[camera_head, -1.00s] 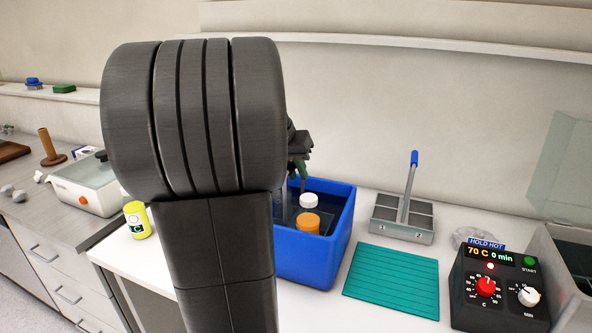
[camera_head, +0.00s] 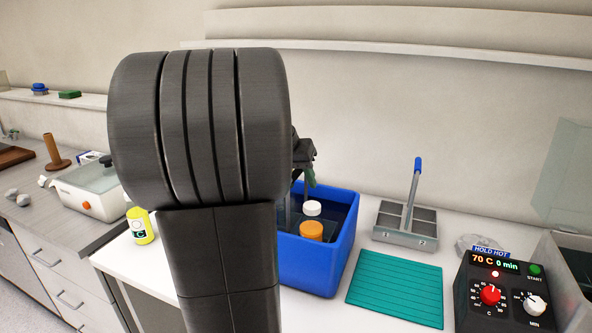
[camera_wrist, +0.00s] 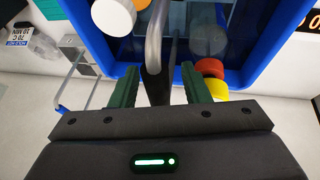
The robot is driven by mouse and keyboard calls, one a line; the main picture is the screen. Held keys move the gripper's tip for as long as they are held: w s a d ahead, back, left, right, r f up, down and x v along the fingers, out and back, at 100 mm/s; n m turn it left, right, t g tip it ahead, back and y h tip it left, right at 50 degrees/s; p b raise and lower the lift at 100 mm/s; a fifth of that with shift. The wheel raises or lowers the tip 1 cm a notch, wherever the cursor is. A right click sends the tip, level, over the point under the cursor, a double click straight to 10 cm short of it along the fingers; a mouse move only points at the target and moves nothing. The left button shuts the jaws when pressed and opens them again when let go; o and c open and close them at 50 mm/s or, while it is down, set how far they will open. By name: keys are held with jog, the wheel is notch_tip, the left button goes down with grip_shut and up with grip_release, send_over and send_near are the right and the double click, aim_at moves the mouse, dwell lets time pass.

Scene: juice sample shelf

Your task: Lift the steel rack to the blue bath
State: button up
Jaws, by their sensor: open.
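The blue bath (camera_head: 318,267) stands on the white counter, partly hidden by my arm. A white-capped bottle (camera_head: 312,208) and an orange-capped one (camera_head: 311,230) are inside it. My gripper (camera_head: 309,178) is over the bath's back left, mostly hidden in the head view. In the wrist view my gripper (camera_wrist: 155,90) is open, its green fingers on either side of a grey metal bar (camera_wrist: 153,40) with a dark end. I cannot tell whether they touch it. What the bar belongs to is unclear. A steel rack (camera_head: 404,239) with empty compartments and an upright blue-tipped handle stands right of the bath.
A teal ribbed mat (camera_head: 396,288) lies in front of the steel rack. A black control box (camera_head: 502,292) reading 70 C, 0 min stands at right beside an open-lidded grey container (camera_head: 560,270). A yellow bottle (camera_head: 141,226) stands left of my arm.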

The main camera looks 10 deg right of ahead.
jog(key=v, duration=1.4)
jog(key=x, duration=1.4)
jog(key=shift+r, duration=0.15)
jog(key=v, duration=1.3)
jog(key=x, duration=1.2)
jog(key=shift+d+f, duration=0.1)
jog(key=shift+f, duration=0.15)
jog(key=shift+w+d+r+p, duration=0.15)
jog(key=shift+d+r+p, duration=0.05)
jog(key=shift+p, duration=0.25)
notch_tip(320, 180, up, 14)
jog(key=p, duration=1.1)
jog(key=shift+r, duration=0.25)
